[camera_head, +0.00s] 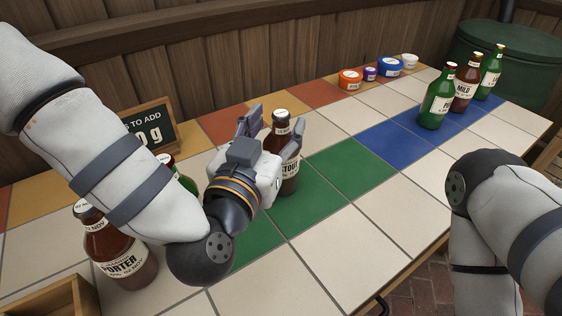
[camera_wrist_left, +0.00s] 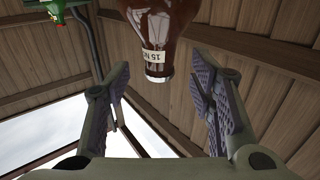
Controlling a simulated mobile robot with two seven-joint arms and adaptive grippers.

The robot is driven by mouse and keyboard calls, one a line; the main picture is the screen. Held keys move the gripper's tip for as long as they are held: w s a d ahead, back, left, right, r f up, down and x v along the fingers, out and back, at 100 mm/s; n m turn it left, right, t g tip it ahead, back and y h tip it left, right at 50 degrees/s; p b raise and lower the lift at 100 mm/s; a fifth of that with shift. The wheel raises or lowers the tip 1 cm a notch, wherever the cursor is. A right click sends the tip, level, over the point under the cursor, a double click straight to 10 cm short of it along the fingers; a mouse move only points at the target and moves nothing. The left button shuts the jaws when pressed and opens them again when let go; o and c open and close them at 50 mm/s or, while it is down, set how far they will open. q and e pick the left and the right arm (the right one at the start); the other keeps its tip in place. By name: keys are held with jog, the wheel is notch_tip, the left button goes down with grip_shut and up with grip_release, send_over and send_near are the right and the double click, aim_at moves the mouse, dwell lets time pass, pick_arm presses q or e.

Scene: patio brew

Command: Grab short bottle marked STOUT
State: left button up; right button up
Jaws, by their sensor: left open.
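The brown STOUT bottle (camera_head: 288,186) stands upright on the tiled table, on the green tile strip, with a white label and a pale cap. My left gripper (camera_head: 273,123) is open at the bottle, one finger to each side of its upper part in the head view. The gripper hides part of the bottle's left side. In the left wrist view a brown bottle (camera_wrist_left: 165,22) shows upside down, its neck between the open fingers of the left gripper (camera_wrist_left: 162,85), with space on both sides. My right gripper is out of view.
A PORTER bottle (camera_head: 118,250) stands at the front left, near a wooden crate (camera_head: 50,300). A green bottle (camera_head: 183,182) is half hidden behind my left arm. A sign (camera_head: 150,128) stands behind. Several bottles, including MILD (camera_head: 464,88), stand on blue tiles; small tubs (camera_head: 350,80) sit at the back.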

pick_arm(q)
jog(key=x, duration=0.3)
jog(key=shift+f, duration=0.1)
jog(key=shift+s, duration=0.1)
grip_shut()
